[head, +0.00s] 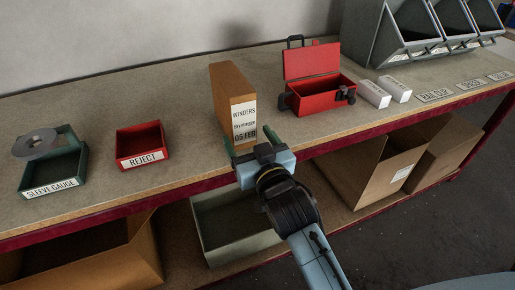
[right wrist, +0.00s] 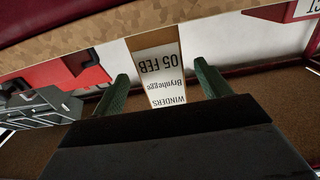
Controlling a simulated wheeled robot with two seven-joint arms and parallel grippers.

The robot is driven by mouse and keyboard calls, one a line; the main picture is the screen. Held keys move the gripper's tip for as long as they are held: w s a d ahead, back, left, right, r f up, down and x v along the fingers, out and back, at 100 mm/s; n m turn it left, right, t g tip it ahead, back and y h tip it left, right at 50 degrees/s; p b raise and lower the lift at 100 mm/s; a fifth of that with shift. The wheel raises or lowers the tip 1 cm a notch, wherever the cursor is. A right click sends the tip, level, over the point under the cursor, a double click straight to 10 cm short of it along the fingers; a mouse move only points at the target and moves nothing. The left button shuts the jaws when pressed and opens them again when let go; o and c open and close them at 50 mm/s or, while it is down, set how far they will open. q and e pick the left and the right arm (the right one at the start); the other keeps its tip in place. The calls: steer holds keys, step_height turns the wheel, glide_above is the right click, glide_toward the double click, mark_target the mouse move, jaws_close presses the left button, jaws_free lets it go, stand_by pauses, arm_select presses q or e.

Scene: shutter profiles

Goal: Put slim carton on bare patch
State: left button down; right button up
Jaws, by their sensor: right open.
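The slim carton (head: 228,95) is a tall brown box standing upright on the bench. Its white label (head: 243,120) reads WINDERS, Brynhegge, 05 FEB and faces my right gripper (head: 250,142). That gripper is open, its green fingers pointing at the carton's lower front. In the right wrist view the carton's label (right wrist: 163,75) appears upside down between the two fingers, with gaps beside it; I cannot tell how deep the fingers reach. No marked bare patch stands out; clear bench top (head: 185,110) lies between the carton and the red REJECT tray. My left gripper is not in view.
An open red toolbox (head: 318,95), two white boxes (head: 374,94), flat lettered plates (head: 434,95) and grey bins (head: 410,35) stand right. Boxes sit below the bench.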

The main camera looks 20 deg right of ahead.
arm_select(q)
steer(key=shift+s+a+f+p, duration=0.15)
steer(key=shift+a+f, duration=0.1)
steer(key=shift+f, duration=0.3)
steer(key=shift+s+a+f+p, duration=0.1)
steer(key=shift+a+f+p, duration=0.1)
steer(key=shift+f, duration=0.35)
arm_select(e)
steer(key=shift+s, duration=2.5)
steer(key=s+d+f+g, duration=0.2)
steer(key=f+g, duration=0.1)
steer(key=f, duration=0.5)
steer(key=s+d+f+g, duration=0.1)
steer(key=s+f+g, duration=0.15)
steer(key=f, duration=0.65)
steer(key=s+d+f+n+g, duration=0.1)
steer(key=s+d+f+g, duration=0.3)
steer(key=s+f, duration=0.3)
steer(key=s+d+f+g+h, duration=0.1)
steer(key=s+d+f+g, duration=0.2)
steer(key=s+f+g, duration=0.2)
step_height(320, 180, down, 4)
steer(key=s, duration=0.2)
steer(key=shift+s+d+r+n+g, duration=0.15)
steer(key=shift+s+d+n+g, duration=0.2)
steer(key=shift+s+n, duration=0.05)
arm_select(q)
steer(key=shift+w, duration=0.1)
